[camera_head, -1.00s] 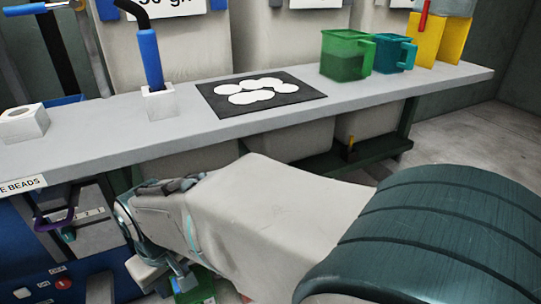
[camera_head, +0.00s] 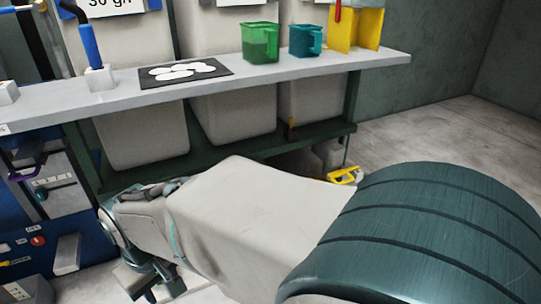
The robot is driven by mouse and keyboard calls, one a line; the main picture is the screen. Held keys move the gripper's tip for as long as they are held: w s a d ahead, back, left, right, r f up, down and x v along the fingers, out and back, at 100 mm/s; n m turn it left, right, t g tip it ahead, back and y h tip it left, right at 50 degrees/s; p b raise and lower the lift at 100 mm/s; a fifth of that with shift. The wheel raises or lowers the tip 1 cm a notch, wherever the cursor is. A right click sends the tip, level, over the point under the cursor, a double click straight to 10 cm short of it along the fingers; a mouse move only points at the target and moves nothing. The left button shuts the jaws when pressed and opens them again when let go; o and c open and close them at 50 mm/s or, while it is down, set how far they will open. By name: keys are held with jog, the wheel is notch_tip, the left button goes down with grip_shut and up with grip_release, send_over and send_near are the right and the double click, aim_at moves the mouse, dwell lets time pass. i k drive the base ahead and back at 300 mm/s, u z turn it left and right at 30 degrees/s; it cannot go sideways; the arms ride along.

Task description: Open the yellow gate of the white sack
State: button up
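Several white sack-like containers stand behind the bench, one bearing a cropped label (camera_head: 108,6) and another in the middle (camera_head: 215,22). I cannot make out for certain which yellow part is the gate. My gripper (camera_head: 150,285) points down at the lower left, well left of that piece. Its fingertips are unclear, so I cannot tell whether it is open.
A blue machine (camera_head: 70,235) stands at left. The floor (camera_head: 450,135) at right is clear.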

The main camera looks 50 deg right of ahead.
aim_at(333, 175)
jog(key=k, duration=0.15)
jog(key=z, duration=1.4)
jog(key=i, duration=1)
